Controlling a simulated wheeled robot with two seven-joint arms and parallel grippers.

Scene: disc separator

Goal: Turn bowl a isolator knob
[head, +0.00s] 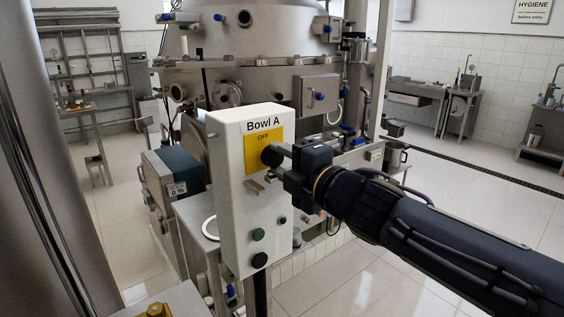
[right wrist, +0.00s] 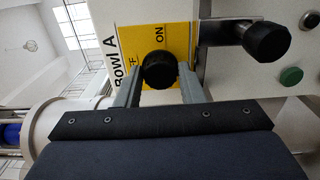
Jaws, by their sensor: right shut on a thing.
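The Bowl A box (head: 231,200) is a white upright panel in the middle of the head view. Its round black isolator knob (head: 271,155) sits on a yellow plate marked OFF. My right gripper (head: 277,154) reaches in from the right with its fingers at the knob. In the right wrist view the knob (right wrist: 159,70) is between the two fingers of my right gripper (right wrist: 160,80), which is shut on it. The yellow plate (right wrist: 180,38) there shows ON and part of OFF. The knob's pointing direction is not clear. My left gripper is not in view.
A metal lever with a black end (right wrist: 267,42) juts out close beside the knob. A large steel machine (head: 250,65) stands behind. Floor at the right is clear.

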